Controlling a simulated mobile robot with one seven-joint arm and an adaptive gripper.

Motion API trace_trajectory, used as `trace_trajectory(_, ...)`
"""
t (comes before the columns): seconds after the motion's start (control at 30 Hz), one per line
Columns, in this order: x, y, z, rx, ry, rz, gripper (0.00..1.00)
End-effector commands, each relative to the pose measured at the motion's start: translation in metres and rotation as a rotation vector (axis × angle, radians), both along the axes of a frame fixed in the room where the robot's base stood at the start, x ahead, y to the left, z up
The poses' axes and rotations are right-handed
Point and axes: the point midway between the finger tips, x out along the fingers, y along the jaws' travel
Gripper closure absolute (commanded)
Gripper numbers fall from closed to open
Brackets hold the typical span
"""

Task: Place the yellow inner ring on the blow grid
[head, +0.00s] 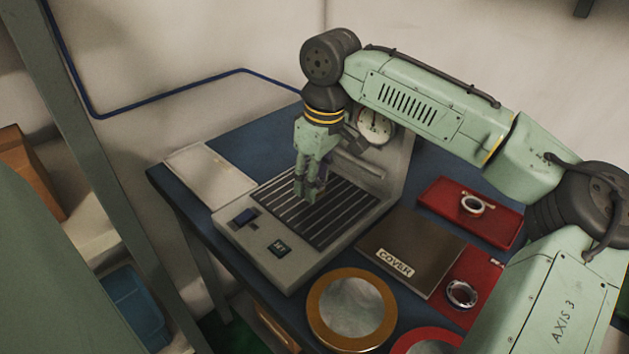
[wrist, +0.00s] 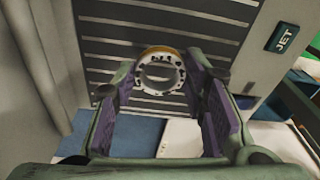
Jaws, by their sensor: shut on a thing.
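A small pale ring with dark spots and a yellow-orange edge (wrist: 160,72) shows in the wrist view between my fingertips. My gripper (head: 309,194) is shut on this ring, with its purple pads (wrist: 160,85) on either side. The blow grid (head: 325,225) is a dark slatted plate on the grey machine, and it fills the upper wrist view (wrist: 110,47). In the head view my gripper points down over the grid's back left part, and the fingers hide the ring. I cannot tell whether the ring touches the slats.
A grey machine column with a round gauge (head: 374,127) stands behind my gripper. A JET button (head: 279,248) is at the machine's front. To the right are a COVER plate (head: 405,245) and a red tray (head: 492,222) with a ring (head: 473,205). Another ring (head: 461,294) lies nearer.

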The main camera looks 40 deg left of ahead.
Motion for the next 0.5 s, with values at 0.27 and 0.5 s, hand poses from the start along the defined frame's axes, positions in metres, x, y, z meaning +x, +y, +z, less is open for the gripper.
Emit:
trace_trajectory(0.27,-0.001,0.000,-0.015,0.001,-0.001,0.001,0.91)
trace_trajectory(0.5,-0.001,0.000,-0.019,0.001,0.000,0.001,0.91)
